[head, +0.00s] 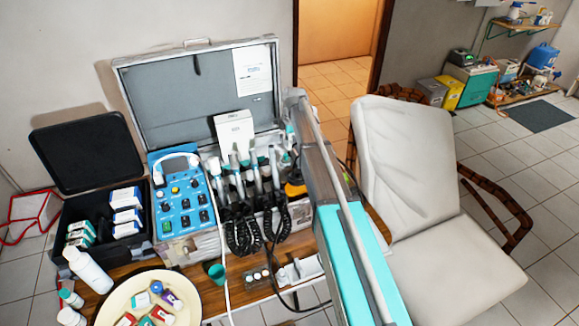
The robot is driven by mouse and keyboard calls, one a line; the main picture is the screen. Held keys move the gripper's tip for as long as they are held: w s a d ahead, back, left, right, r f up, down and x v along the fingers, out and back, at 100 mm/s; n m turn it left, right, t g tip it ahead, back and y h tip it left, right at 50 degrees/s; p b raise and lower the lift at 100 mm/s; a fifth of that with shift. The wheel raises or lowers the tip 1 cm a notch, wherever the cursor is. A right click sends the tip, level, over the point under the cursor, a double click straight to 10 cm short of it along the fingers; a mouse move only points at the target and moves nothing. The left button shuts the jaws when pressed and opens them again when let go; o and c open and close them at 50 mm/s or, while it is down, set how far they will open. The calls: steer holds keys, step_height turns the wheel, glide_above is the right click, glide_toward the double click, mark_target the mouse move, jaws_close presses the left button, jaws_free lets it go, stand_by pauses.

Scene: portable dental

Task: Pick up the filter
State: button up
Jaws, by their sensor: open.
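I cannot single out the filter by sight in the head view. The open dental case (195,95) stands on the wooden table, with a blue control panel (183,200) on its left. A row of handpieces (255,175) with coiled black cords stands in it, and a white box (234,130) is behind them. A small orange-yellow item (295,190) lies right of the handpieces, partly hidden by my arm. My arm's long grey and turquoise link crosses the right part of the case. My gripper's fingers cannot be made out.
A black case (85,150) with small boxes is at the left. A cream plate (115,290) holds several small bottles and boxes, with white bottles (88,270) beside it. A green cup (216,272) and a small grey holder (257,278) are near the front edge. A padded chair (415,170) stands right.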

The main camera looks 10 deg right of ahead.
mark_target(286, 155)
steer(key=shift+a+f+b, duration=0.1)
steer(key=shift+f+b, duration=0.45)
steer(key=shift+f, duration=0.3)
steer(key=shift+f, duration=0.15)
steer(key=shift+a+f+b, duration=0.25)
steer(key=shift+f+b, duration=0.95)
steer(key=shift+b, duration=0.1)
steer(key=shift+a+f+b, duration=0.2)
steer(key=shift+f+b, duration=1)
steer(key=shift+b, duration=0.05)
steer(key=c, duration=0.9)
